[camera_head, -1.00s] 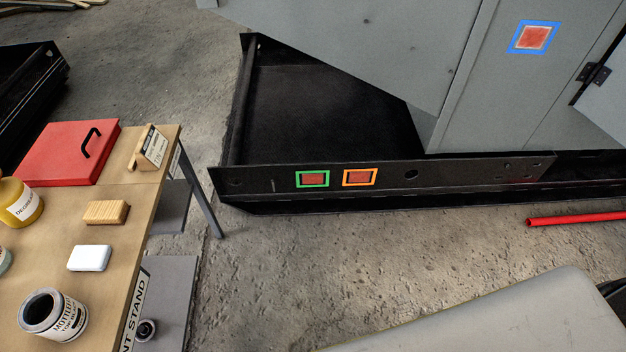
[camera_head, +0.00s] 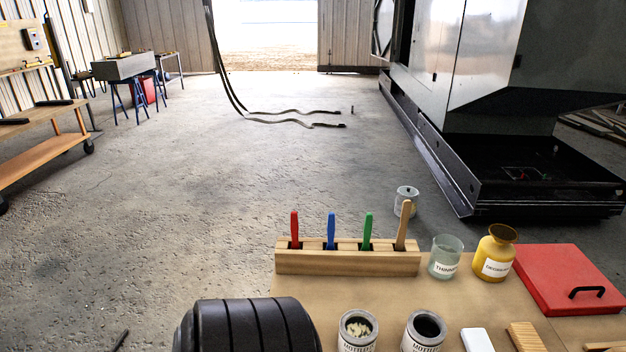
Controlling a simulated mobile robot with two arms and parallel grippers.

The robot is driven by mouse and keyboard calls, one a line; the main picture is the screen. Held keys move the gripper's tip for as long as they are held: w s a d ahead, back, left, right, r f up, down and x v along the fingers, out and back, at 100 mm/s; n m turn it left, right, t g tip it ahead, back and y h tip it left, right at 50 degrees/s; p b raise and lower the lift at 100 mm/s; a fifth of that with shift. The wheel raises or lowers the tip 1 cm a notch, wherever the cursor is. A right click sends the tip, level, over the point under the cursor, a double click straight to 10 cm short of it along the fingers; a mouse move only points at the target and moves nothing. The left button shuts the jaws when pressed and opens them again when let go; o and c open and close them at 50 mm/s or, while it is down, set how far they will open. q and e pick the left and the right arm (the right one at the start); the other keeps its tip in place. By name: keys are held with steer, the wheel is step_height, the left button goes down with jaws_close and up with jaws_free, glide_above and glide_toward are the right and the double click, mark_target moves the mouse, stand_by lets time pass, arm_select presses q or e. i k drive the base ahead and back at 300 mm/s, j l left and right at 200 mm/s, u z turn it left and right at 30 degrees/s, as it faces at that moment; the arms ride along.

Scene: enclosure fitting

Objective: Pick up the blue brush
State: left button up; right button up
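The blue brush (camera_head: 331,231) stands upright in a slot of a wooden holder (camera_head: 346,264) at the back edge of the table. Only its blue handle shows; its lower part is hidden in the holder. A red-handled brush (camera_head: 294,229) stands to its left. A green-handled brush (camera_head: 367,231) and a plain wooden-handled one (camera_head: 403,226) stand to its right. Neither of my grippers is in view. A black ribbed rounded part at the bottom left covers some of the table's near left area.
A glass thinner jar (camera_head: 445,258), a yellow degreaser bottle (camera_head: 495,254) and a red lidded box (camera_head: 568,279) stand right of the holder. Two open tins (camera_head: 358,331) (camera_head: 424,331), a white block (camera_head: 477,341) and a wooden block (camera_head: 525,337) are nearer. Open floor lies beyond the table.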

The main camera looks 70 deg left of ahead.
mark_target(331, 225)
steer(key=u, duration=2.05)
